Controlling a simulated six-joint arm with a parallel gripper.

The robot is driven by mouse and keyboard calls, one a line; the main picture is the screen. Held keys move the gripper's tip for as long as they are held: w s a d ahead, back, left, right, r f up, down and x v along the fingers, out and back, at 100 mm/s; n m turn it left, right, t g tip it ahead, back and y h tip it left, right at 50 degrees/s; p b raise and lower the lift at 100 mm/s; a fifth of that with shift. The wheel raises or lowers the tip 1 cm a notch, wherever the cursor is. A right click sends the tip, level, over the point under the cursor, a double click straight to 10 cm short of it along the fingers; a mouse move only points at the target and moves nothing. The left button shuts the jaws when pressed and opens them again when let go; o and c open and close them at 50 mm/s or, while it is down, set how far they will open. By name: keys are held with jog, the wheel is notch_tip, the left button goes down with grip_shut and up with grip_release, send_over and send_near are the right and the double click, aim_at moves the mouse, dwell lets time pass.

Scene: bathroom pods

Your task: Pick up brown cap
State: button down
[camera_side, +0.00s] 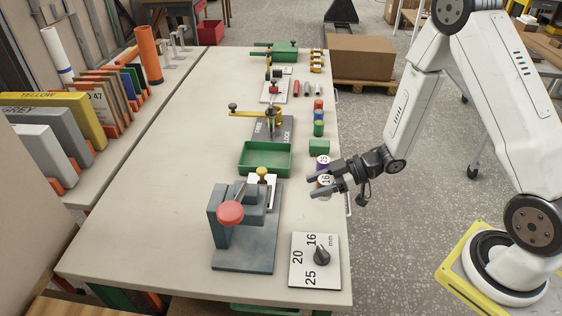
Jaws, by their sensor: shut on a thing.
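My gripper (318,185) reaches in from the right over the right edge of the workbench (160,195). Its two fingers are shut around a small round piece marked 16 (325,180), which shows a pale face and a little reddish-brown at its side. I take this for the brown cap, though the fingers hide much of it. I cannot tell whether it still touches the bench. A purple piece marked 25 (322,162) stands just behind my fingers.
A grey press with a red knob (230,213) and a 16/20/25 mm dial plate (315,260) stand nearer the camera. A green tray (265,158), a green block (319,147) and several coloured cylinders stand behind. The bench's left half is clear.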

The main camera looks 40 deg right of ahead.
jog(key=shift+r, duration=1.65)
